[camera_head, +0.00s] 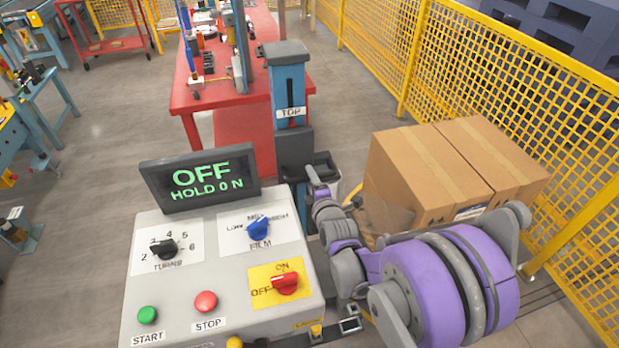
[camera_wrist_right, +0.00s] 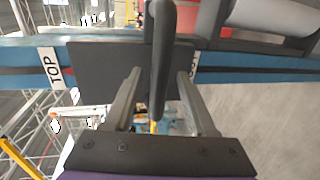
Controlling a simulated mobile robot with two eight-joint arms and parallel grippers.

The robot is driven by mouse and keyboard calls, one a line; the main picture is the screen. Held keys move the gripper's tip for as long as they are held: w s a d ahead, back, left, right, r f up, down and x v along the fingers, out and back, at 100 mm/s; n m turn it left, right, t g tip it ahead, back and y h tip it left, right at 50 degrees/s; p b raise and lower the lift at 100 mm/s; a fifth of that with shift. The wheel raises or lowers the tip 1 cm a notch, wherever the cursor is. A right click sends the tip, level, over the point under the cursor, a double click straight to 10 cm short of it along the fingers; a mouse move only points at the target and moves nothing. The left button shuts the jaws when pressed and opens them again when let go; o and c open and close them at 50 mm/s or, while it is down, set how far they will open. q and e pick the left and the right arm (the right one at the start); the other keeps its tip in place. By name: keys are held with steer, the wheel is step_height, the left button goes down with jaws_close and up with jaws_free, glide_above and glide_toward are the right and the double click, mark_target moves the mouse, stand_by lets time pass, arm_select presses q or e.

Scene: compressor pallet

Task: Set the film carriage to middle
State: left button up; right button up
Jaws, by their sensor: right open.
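The film carriage (camera_head: 294,150) is a dark grey block on a blue upright mast (camera_head: 288,84), just below the TOP label (camera_head: 291,112). In the right wrist view, the carriage plate (camera_wrist_right: 105,72) lies between the TOP label (camera_wrist_right: 55,68) and another, partly hidden label at its right. A dark bar handle (camera_wrist_right: 160,50) stands out from the carriage. My right gripper (camera_wrist_right: 158,78) is open, with one finger on each side of the handle; contact is not clear. In the head view, my right gripper (camera_head: 316,180) is small beside the carriage. My left gripper is not in view.
A control panel (camera_head: 190,290) with knobs and a display (camera_head: 200,178) reading OFF, HOLD 0 N stands in front left. Cardboard boxes (camera_head: 430,165) are at right, before a yellow mesh fence (camera_head: 470,70). A red bench (camera_head: 255,30) stands behind the mast.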

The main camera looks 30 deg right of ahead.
steer(key=shift+x, duration=0.85)
jaws_close()
stand_by(0.8)
